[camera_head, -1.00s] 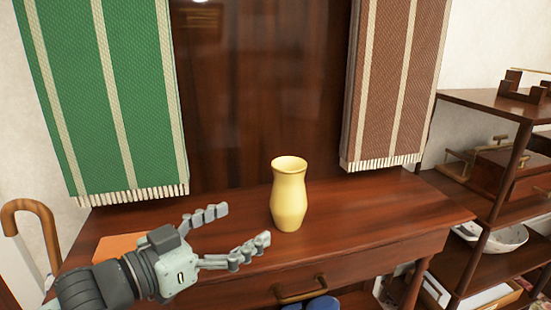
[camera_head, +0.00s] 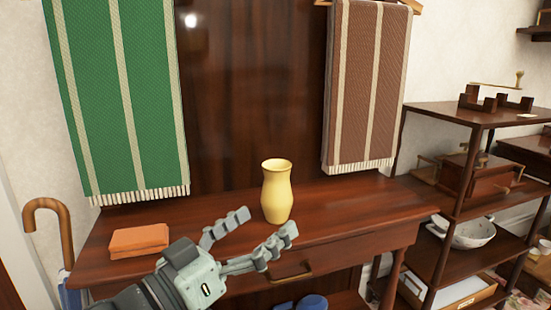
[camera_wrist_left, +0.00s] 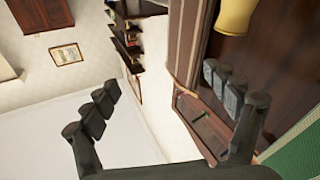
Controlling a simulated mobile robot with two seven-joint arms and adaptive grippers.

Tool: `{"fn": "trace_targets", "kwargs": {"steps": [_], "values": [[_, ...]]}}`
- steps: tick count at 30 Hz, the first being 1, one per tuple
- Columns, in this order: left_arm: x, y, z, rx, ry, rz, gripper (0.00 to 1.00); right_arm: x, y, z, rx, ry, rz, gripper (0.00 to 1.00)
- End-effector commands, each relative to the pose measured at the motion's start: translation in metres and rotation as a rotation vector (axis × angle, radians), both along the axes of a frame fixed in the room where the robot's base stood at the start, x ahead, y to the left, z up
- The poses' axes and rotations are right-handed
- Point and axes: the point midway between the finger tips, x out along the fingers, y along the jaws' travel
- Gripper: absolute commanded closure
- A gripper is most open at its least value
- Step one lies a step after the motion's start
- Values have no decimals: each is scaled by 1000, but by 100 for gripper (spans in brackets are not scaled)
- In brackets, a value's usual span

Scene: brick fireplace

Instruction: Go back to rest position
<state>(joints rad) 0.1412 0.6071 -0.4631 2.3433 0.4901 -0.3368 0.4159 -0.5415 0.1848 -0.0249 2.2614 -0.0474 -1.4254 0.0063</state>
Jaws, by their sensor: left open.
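My left gripper (camera_head: 258,237) is open and empty in the head view, in front of the wooden console table. Its two fingers point up and right toward the yellow vase, with the fingertips near it but apart from it. The yellow vase (camera_head: 276,192) stands upright on the table (camera_head: 345,208). In the left wrist view the open fingers (camera_wrist_left: 165,98) show with nothing between them, and part of the vase (camera_wrist_left: 234,14) shows at the top. My right gripper is not in view.
Green (camera_head: 118,95) and brown (camera_head: 366,85) striped textiles hang above. A cane (camera_head: 52,222) stands at left. A shelf unit (camera_head: 470,204) with a bowl (camera_head: 472,233) stands at right. Blue objects sit below the table.

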Motion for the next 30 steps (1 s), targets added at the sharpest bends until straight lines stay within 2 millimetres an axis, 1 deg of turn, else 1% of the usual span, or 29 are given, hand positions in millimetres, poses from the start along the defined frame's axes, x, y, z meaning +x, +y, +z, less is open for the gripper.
{"fn": "trace_targets", "kwargs": {"steps": [1,3,8,11,13,14,16,17,18,20,21,22,25,27,30], "values": [[3,2,-9,11,18,18,13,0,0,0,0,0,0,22],[9,14,-33,83,53,65,13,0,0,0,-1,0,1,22],[17,43,-85,232,134,158,13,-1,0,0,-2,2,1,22],[19,66,-122,338,197,219,13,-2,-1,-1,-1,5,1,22],[17,86,-150,423,250,265,13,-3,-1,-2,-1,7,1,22],[16,96,-163,464,274,287,13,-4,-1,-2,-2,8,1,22],[9,124,-197,567,344,336,13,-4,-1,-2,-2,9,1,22],[4,137,-213,618,378,359,13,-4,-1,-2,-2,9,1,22],[-4,157,-233,687,426,389,13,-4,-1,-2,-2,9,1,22],[-19,187,-261,792,500,431,13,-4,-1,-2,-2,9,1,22],[-30,206,-277,857,547,454,13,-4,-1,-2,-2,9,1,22],[-39,220,-289,904,582,470,13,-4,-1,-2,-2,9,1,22],[-67,259,-316,1035,683,511,13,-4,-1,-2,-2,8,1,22],[-85,282,-329,1109,742,532,13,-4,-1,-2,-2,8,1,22],[-110,310,-343,1201,821,555,13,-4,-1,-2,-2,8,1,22]]}}
